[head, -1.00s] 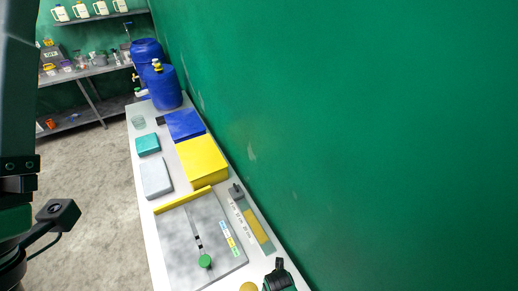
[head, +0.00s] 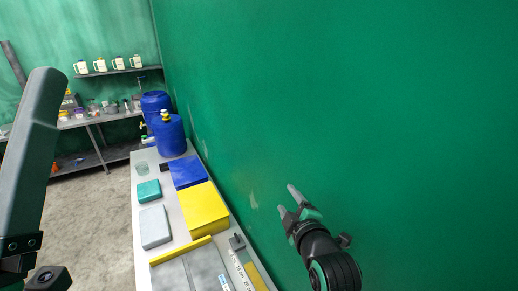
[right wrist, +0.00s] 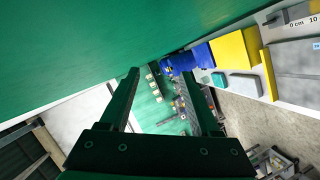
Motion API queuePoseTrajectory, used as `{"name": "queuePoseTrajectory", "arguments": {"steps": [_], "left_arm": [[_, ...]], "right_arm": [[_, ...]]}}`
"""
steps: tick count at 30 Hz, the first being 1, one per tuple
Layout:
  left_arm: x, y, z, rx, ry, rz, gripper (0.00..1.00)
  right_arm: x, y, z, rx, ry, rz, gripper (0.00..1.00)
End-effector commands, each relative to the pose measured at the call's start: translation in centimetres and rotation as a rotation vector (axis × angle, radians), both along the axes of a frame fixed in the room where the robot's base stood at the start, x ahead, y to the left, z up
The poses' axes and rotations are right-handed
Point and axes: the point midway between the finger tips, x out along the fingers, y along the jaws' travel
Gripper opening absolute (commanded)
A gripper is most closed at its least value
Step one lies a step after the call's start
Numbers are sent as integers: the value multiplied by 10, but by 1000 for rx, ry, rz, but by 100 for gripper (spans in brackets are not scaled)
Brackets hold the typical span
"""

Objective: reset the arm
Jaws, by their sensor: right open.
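My right gripper (head: 290,203) is raised in front of the green wall in the head view, to the right of the bench. Its two fingers are apart and nothing is between them. In the right wrist view the same gripper (right wrist: 168,90) shows two parallel dark fingers with a clear gap, and the far shelves show through it. An arm link of mine stands at the left edge of the head view. My left gripper's fingers do not show.
The long bench (head: 147,193) runs along the green wall (head: 330,90). On it are a yellow box (head: 203,209), a blue box (head: 187,172), a teal block (head: 149,190), a grey block (head: 154,226) and blue drums (head: 171,135). Open floor (head: 100,220) lies left.

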Motion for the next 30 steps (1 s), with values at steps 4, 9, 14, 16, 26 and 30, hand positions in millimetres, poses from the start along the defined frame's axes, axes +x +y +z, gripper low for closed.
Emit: {"name": "queuePoseTrajectory", "arguments": {"steps": [4, 9, 14, 16, 26, 30], "left_arm": [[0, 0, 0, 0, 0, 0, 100], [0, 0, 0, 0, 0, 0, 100], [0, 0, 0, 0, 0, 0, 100], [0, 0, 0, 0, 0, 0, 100], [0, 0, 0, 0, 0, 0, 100], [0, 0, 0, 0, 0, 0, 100]], "right_arm": [[-34, -34, 127, 370, -259, -73, 64], [-119, -72, 247, 791, -537, -24, 64], [-209, -96, 314, 1094, -726, 114, 64], [-237, -102, 328, 1174, -772, 169, 64], [-264, -106, 339, 1250, -809, 228, 64], [-263, -106, 339, 1248, -809, 227, 64]]}}
